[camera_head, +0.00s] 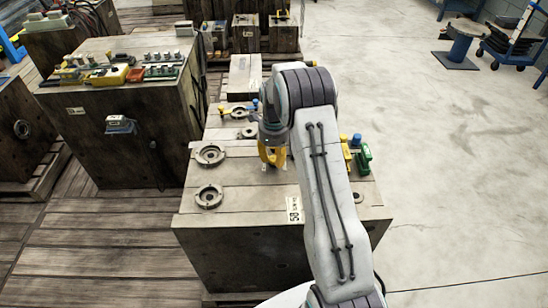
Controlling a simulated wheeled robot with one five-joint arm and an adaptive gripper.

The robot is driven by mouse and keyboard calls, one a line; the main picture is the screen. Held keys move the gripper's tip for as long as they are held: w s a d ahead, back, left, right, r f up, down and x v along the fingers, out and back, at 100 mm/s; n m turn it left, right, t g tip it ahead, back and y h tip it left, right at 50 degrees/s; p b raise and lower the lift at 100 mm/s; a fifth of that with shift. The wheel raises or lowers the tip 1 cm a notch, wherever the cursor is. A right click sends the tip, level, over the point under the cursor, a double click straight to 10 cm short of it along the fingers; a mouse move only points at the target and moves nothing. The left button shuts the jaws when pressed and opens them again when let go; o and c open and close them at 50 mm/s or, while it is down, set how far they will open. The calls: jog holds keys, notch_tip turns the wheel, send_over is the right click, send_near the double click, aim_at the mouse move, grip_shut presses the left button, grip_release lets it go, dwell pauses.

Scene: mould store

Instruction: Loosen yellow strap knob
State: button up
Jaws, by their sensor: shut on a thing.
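My gripper (271,152) points down at the top of the near mould block (250,172), below the bend of my arm. It is shut on the yellow strap knob, though the grip itself is small and partly hidden by my arm. Yellow shows at the end of my gripper; I cannot clearly part knob from fingers there. A yellow piece (346,152), a green piece (364,158) and a blue piece (357,140) stand on the same block, right of my arm.
Two round metal fittings, one farther back (210,154) and one nearer (208,196), lie on the block's left side. A second block (125,110) bearing several coloured parts stands to the left. A spool-shaped stand (459,45) is far right. The floor (460,160) on the right is clear.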

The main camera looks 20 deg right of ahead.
grip_shut()
